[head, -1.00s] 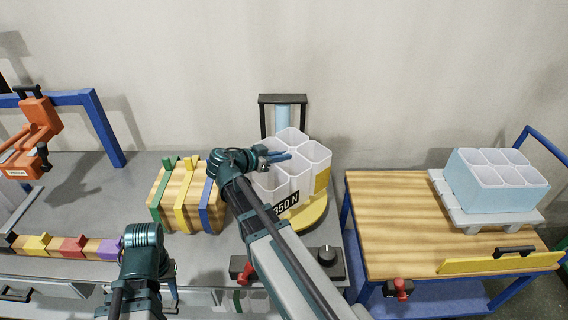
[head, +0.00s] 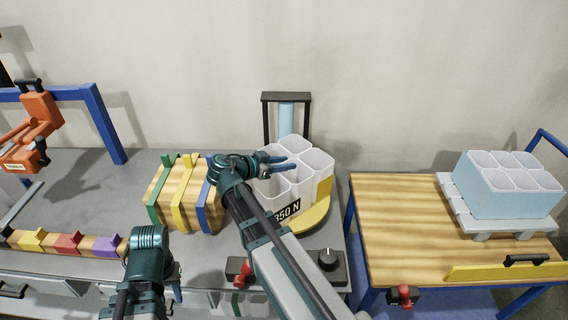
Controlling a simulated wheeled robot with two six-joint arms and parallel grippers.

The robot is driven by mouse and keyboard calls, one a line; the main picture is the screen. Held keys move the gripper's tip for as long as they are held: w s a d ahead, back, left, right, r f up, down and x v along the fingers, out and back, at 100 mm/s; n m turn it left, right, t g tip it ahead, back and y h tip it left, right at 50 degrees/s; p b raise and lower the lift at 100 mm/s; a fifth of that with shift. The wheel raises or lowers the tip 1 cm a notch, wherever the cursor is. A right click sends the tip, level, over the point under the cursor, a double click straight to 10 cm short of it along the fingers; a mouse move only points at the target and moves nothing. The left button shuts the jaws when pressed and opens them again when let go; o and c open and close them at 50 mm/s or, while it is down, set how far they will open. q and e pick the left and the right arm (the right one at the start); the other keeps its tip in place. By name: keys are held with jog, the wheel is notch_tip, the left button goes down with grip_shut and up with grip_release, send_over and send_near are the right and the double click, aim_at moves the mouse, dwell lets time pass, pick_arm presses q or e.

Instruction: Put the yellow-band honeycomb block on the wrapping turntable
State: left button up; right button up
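The honeycomb block (head: 303,178) is white with open cells, a yellow band (head: 325,187) on its right side and a black "350 N" label (head: 288,212). It stands upright on the yellow disc of the wrapping turntable (head: 318,216). My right gripper (head: 286,164) is over the block's top left part, its blue fingers apart. I cannot tell whether they touch a cell wall. My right arm hides the block's lower left and part of the turntable. My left gripper (head: 175,287) hangs low at the bench front, far from the block, and its fingers are mostly hidden.
A wooden block with green, yellow and blue bands (head: 180,205) stands left of the turntable. A control box with a knob (head: 328,260) is in front. A wooden cart (head: 390,215) at right carries a light-blue celled block (head: 500,195) on a pallet (head: 450,205).

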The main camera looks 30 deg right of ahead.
jog(key=shift+a+r, duration=0.1)
jog(key=shift+r, duration=0.15)
jog(key=p+v, duration=0.4)
jog(key=v, duration=0.6)
jog(key=shift+a+r, duration=0.1)
jog(key=shift+a, duration=0.1)
jog(key=shift+s+a+r+p, duration=0.1)
jog(key=shift+a+r+p, duration=0.05)
jog(key=shift+a+p, duration=0.4)
jog(key=shift+a, duration=0.1)
